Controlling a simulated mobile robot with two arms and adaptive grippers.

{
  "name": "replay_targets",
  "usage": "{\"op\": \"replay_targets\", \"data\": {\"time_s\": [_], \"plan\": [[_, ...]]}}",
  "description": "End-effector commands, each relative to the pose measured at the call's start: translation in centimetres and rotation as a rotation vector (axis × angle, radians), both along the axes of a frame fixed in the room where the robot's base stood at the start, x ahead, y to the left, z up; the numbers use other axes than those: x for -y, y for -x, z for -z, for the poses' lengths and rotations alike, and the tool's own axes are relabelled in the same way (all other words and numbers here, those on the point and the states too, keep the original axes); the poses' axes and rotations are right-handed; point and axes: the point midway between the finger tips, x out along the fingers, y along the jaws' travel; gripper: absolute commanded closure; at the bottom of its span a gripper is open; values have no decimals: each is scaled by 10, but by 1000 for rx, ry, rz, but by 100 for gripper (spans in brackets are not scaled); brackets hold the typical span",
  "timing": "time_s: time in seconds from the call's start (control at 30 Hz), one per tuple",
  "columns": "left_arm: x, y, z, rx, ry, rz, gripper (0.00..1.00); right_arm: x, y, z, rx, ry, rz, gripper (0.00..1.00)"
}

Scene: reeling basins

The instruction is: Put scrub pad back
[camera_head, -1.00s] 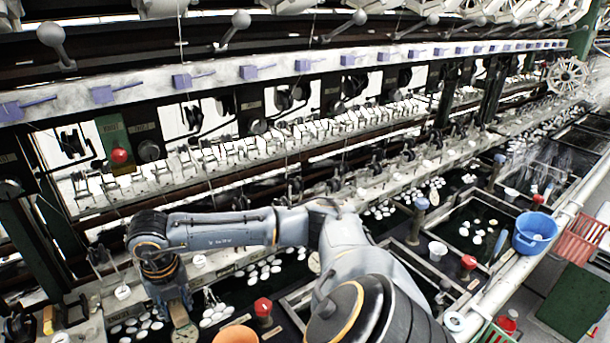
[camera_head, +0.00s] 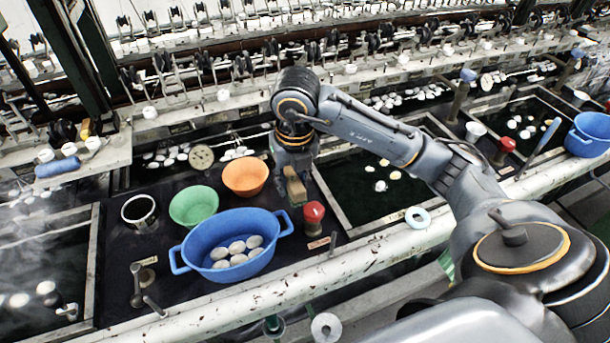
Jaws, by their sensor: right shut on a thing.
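My right gripper (camera_head: 293,178) points down just right of the orange bowl (camera_head: 246,175), over the dark ledge between the basins. It is shut on a small tan block, which looks like the scrub pad (camera_head: 296,191). The pad's lower end is close to the ledge; I cannot tell whether it touches. A red-topped knob (camera_head: 314,212) stands just in front of it. The fingers are partly hidden by the wrist. My left gripper is not in view.
A blue tub (camera_head: 200,250) with white cocoons, a green bowl (camera_head: 193,206) and a metal cup (camera_head: 139,210) crowd the ledge to the left. A water basin with a pale frame (camera_head: 335,203) lies to the right. A pale pipe (camera_head: 380,243) runs along the front.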

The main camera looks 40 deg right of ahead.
Motion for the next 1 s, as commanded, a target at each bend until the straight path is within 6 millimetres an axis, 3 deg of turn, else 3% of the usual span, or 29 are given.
{"op": "replay_targets", "data": {"time_s": [0.13, 0.4, 0.83, 1.0], "plan": [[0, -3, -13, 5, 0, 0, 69, 26, -28, 13, -4, 1, 7, 94], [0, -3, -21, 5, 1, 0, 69, 50, -57, 60, -2, 0, 3, 94], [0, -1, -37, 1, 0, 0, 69, 58, -65, 103, -2, 0, 0, 94], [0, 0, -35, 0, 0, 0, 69, 58, -66, 107, 2, 1, -1, 94]]}}
